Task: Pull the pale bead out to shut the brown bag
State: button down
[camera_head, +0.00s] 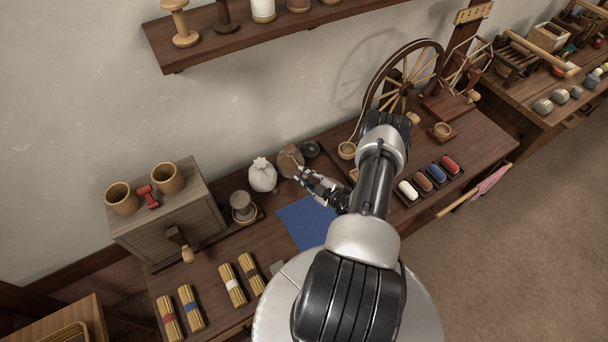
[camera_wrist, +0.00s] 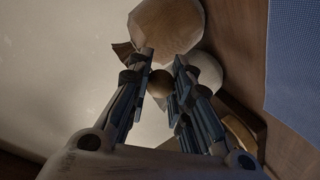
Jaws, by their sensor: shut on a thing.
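The brown bag (camera_head: 289,161) stands on the bench near the wall, between a white bag (camera_head: 262,175) and a small dark round thing (camera_head: 310,149). My gripper (camera_head: 299,174) is at the front of the brown bag, with its fingers pointing to it. In the wrist view the brown bag (camera_wrist: 166,26) is just beyond my fingertips, and the white bag (camera_wrist: 206,72) is partly hidden behind a finger. My gripper (camera_wrist: 160,80) is shut on a small round bead (camera_wrist: 160,84), which looks tan in shadow. The bead's cord cannot be made out.
A blue cloth (camera_head: 306,222) lies under my arm. A pot (camera_head: 242,206) stands left of the white bag. A spinning wheel (camera_head: 405,85) and a small bowl (camera_head: 347,150) are to the right. A shelf (camera_head: 250,33) overhangs the bench's back.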

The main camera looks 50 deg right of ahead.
jog(key=c, duration=1.4)
grip_release()
jog(key=v, duration=1.2)
